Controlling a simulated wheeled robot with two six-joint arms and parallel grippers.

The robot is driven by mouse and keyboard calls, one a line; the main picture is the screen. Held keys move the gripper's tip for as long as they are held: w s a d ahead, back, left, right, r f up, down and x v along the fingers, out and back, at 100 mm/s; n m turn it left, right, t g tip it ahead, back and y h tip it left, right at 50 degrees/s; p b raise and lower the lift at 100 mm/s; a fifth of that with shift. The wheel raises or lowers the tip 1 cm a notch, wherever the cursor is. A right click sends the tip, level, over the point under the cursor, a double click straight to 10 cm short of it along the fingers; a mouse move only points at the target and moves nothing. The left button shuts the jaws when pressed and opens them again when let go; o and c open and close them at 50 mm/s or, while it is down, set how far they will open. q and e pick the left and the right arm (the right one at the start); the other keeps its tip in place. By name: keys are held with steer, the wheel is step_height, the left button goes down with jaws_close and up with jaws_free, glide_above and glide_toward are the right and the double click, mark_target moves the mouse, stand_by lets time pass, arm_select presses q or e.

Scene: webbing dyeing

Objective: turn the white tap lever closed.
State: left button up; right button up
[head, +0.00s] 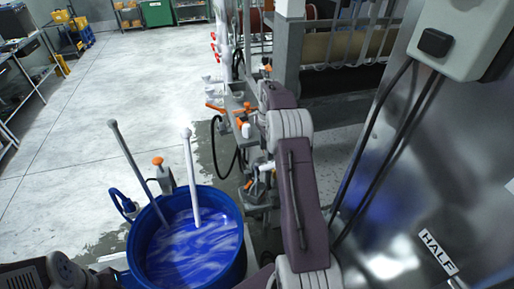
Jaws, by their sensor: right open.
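A small white tap lever (246,130) shows just left of my right arm, among grey tap fittings with orange handles. A second white piece (265,165) shows lower down, beside the arm; I cannot tell whether it is also a lever. My right gripper (241,105) is small and partly lost among the fittings, close to the upper white lever. It is open, and I see nothing held in it. I cannot tell whether it touches the lever. My right arm hides part of the tap area. My left gripper is out of view.
A blue bucket (133,244) of blue liquid, with a white stick and a grey stick in it, stands lower left. An orange tap handle (215,107) is beside the gripper. A metal cabinet (400,190) with black cables closes off the right. The floor at left is mostly clear.

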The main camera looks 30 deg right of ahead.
mark_target(266, 166)
step_height(266, 166, down, 8)
steer(key=p, duration=0.3)
steer(key=shift+f, duration=0.25)
steer(key=shift+w, duration=0.1)
steer(key=shift+c, duration=0.9)
jaws_close()
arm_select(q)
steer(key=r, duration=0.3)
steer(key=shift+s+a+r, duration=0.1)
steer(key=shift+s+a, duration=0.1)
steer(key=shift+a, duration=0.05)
arm_select(e)
steer(key=shift+d+r, duration=0.1)
